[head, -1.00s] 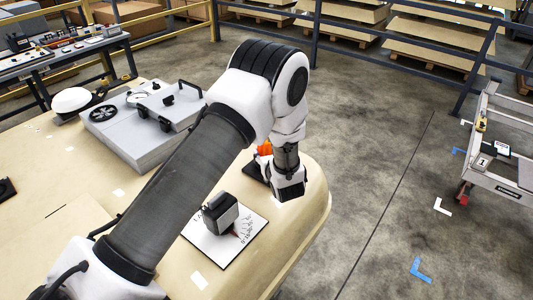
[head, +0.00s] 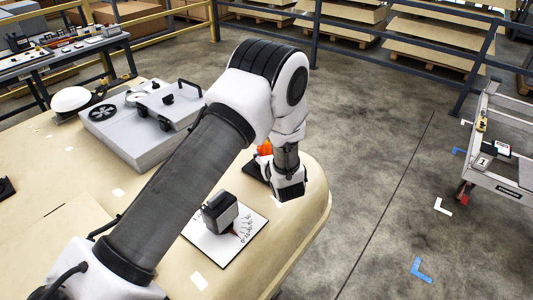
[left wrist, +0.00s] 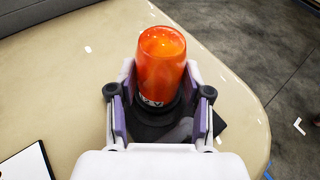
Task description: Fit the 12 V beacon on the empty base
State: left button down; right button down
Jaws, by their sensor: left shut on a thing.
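The orange beacon (left wrist: 160,68) stands upright between the fingers of my left gripper (left wrist: 160,106), with a dark collar and a small label at its foot. In the head view the beacon (head: 265,148) shows only in part behind my left gripper (head: 287,182). My left gripper is shut on it. A flat black piece (head: 254,168) lies on the tan surface just under and beside the beacon; in the left wrist view its dark edge (left wrist: 220,124) shows below the fingers. I cannot tell whether the beacon touches it or is seated. My right gripper is not in view.
The tan roof (head: 130,213) bears a grey unit (head: 125,140), a white dome (head: 71,99) and a white scale card (head: 255,232) under a dark box (head: 219,213). The roof edge curves close to the gripper. A trolley (head: 500,165) stands at right.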

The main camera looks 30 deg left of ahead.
pick_arm(q)
jog(key=shift+c, duration=2.1)
grip_release()
